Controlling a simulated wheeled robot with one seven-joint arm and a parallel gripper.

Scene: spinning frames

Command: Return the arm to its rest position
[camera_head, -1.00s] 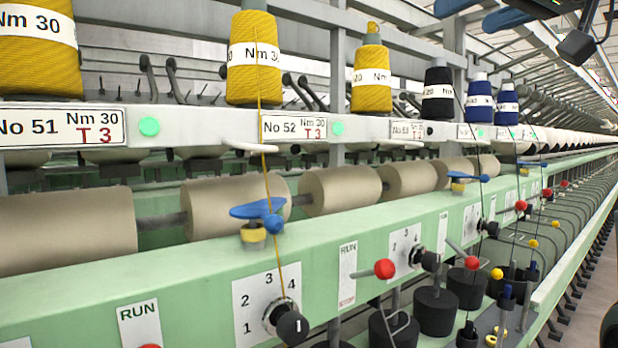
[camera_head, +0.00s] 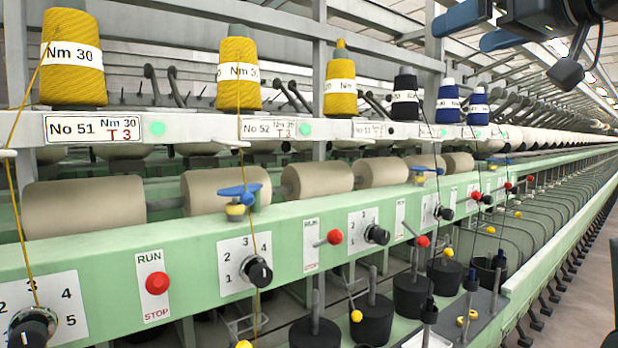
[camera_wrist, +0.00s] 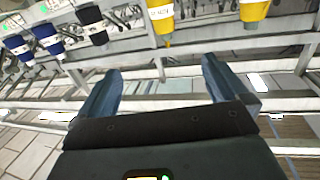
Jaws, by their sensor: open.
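My gripper (camera_head: 458,34) shows at the upper right in the head view, with its two blue fingers pointing left and a dark body behind them. It is high up, over the line of cones in the picture. In the wrist view my gripper (camera_wrist: 162,72) has its two blue fingers wide apart, with nothing between them. Yellow cones (camera_wrist: 160,22) and dark blue cones (camera_wrist: 47,38) appear beyond the fingertips, apart from them. The full arm is not visible.
A long green spinning frame (camera_head: 190,260) runs into the distance at the right. It carries yellow cones (camera_head: 238,75), beige rolls (camera_head: 85,207), red knobs (camera_head: 157,283) and black dials (camera_head: 258,272). Open grey floor (camera_head: 590,290) lies at the right.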

